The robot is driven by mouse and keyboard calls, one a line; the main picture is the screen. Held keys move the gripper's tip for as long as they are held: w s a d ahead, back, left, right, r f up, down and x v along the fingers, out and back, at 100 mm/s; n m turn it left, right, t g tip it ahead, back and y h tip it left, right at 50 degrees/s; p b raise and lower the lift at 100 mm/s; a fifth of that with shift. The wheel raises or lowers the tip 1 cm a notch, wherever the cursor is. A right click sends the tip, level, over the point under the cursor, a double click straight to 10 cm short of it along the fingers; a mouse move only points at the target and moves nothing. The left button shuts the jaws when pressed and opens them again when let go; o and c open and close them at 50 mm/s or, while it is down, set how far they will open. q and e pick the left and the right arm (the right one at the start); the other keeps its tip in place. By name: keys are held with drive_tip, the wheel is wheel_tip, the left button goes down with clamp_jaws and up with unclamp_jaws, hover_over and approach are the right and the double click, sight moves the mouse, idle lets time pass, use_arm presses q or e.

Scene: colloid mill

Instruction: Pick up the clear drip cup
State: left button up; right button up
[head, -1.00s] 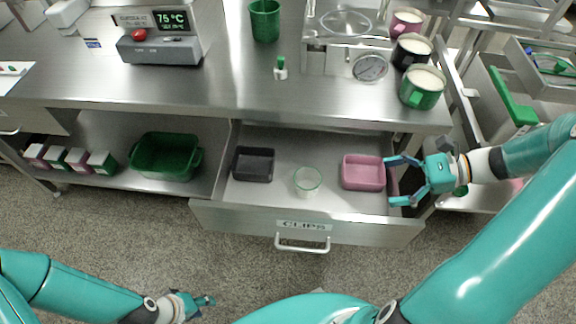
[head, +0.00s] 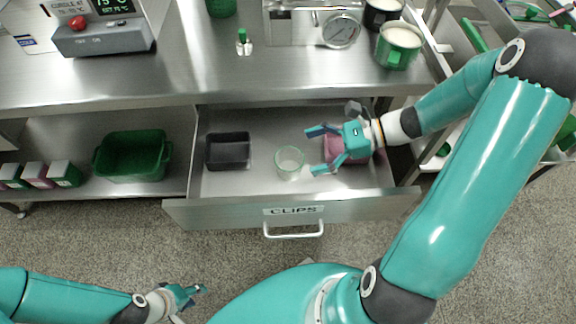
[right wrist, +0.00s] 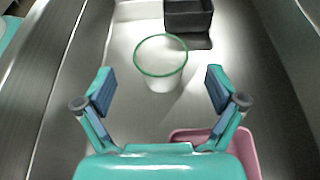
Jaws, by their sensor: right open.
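The clear drip cup (head: 289,161) with a green rim stands upright in the open drawer labelled CLIPS (head: 240,208). In the right wrist view the cup (right wrist: 161,62) lies ahead of the fingertips, centred between them and apart from them. My right gripper (head: 316,150) is open and empty, just right of the cup, with its fingers pointing toward it; its two fingers also show in the right wrist view (right wrist: 159,90). My left gripper (head: 192,294) is low at the left over the floor, too small to tell open from shut.
A dark bin (head: 228,151) stands left of the cup in the drawer. A pink bin (head: 345,152) sits partly under my right gripper. The steel counter (head: 180,85) overhangs the drawer's back. A green tub (head: 132,157) stands on the shelf at left.

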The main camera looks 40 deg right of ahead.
sight(277, 161)
drive_tip(key=shift+b+x, duration=0.6)
drive_tip(key=shift+x, duration=2.15)
drive_tip(key=shift+d, duration=0.1)
drive_tip(key=c, duration=1.1)
